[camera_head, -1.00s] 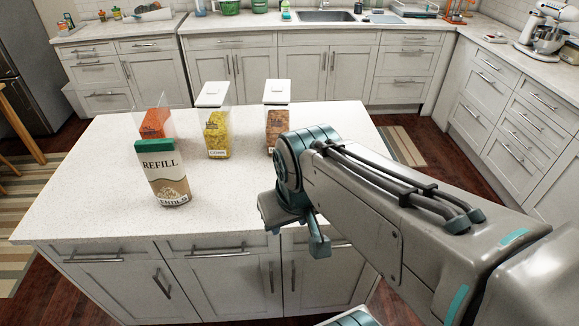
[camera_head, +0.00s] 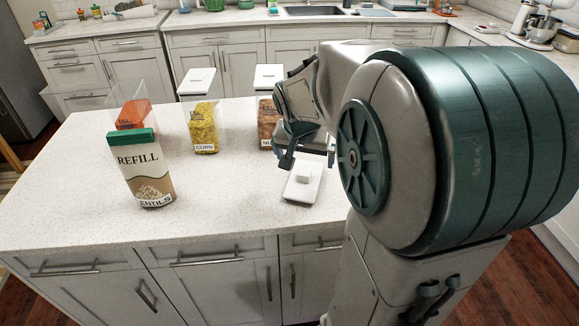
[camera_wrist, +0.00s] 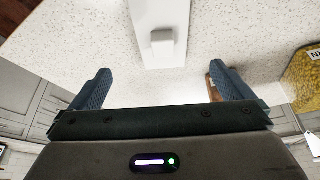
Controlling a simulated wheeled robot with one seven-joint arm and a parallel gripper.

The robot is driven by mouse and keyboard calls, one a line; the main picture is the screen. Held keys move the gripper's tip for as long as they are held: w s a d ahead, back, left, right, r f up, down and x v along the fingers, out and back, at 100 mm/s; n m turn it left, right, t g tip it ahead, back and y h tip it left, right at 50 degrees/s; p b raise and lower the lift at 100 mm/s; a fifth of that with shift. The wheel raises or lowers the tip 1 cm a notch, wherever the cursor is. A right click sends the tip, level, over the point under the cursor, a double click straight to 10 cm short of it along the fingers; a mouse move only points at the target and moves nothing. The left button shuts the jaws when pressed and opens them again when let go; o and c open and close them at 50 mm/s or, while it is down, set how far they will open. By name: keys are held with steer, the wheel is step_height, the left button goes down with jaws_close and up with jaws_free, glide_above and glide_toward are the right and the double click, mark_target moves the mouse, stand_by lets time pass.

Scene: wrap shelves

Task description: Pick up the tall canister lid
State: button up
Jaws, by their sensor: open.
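A white rectangular lid (camera_head: 303,182) with a raised block handle lies flat on the island counter, right of the canisters and near the front. It also shows at the top middle of the wrist view (camera_wrist: 150,55), with its handle facing up. My gripper (camera_head: 307,158) is just behind the lid in the head view and apart from it. In the wrist view my gripper (camera_wrist: 160,88) is open and empty, its fingers wide apart, with the lid ahead between their lines. An open clear canister (camera_head: 131,108) of orange contents stands at the left without a lid.
A lentils refill carton (camera_head: 142,170) stands in front of the open canister. A lidded corn canister (camera_head: 203,125) and a lidded canister of brown contents (camera_head: 267,122) stand behind; the latter is partly hidden by my arm. The counter's (camera_head: 80,215) front left is clear.

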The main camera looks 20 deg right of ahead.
mark_target(305, 172)
steer(key=x, duration=0.9)
steer(key=shift+w+f+p, duration=0.25)
steer(key=shift+p, duration=0.05)
steer(key=c, duration=1.1)
